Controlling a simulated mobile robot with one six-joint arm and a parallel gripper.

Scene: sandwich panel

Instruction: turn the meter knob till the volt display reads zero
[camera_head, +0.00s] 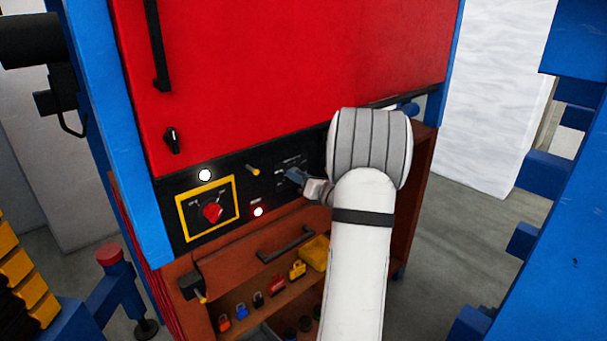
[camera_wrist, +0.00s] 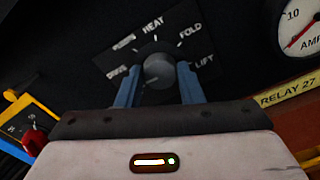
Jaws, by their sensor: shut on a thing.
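The knob (camera_wrist: 159,70) is round and grey on a black dial plate marked HEAT, FOLD and LIFT, with further labels at the left too blurred to read for sure. My gripper (camera_wrist: 158,80) has its blue fingers on both sides of this knob and is shut on it. In the head view my gripper (camera_head: 292,176) reaches the black control strip from the right, and it hides most of the knob. A round white AMP meter (camera_wrist: 304,25) is partly visible at the upper right of the wrist view. I see no readable volt display.
A red switch (camera_head: 212,212) in a yellow frame sits left of my gripper. Below are a dark handle (camera_head: 285,243) and a shelf with several padlocks.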

